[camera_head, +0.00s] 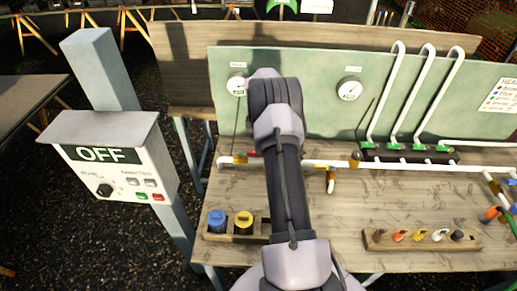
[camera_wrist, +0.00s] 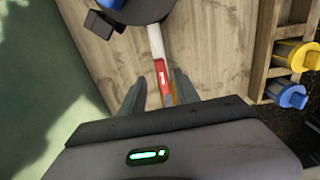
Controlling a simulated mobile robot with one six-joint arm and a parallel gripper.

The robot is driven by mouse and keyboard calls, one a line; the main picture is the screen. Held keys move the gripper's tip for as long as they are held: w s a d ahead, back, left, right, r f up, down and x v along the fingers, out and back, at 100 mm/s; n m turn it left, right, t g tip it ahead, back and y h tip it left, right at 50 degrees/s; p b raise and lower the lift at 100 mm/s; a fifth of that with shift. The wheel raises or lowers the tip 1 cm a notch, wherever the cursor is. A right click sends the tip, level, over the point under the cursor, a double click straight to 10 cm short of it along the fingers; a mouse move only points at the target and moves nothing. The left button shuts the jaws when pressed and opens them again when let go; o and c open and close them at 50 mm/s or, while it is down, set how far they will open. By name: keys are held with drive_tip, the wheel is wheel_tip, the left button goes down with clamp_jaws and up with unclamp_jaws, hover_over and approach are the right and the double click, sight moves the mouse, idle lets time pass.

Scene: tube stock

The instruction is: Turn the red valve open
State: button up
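The red valve handle (camera_wrist: 161,72) shows in the wrist view, in line with a white pipe (camera_wrist: 154,40). A bit of brass shows beside its lower end. The fingers of my gripper (camera_wrist: 159,90) are apart, one on each side of the handle's lower part. I cannot tell whether either finger touches it. In the head view only a short red piece of the handle (camera_head: 254,154) shows by the white pipe on the bench; my arm hides the rest and my gripper.
A green panel (camera_head: 300,120) with two gauges stands behind the bench (camera_head: 400,210). A wooden rack with blue and yellow plugs (camera_wrist: 262,50) lies near the handle. A control box reading OFF (camera_head: 115,165) stands at left. A rack of coloured plugs (camera_head: 425,243) lies at right.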

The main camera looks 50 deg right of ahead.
wheel_tip(320, 180, up, 14)
drive_tip(key=p, duration=0.2)
drive_tip(key=shift+f, duration=0.15)
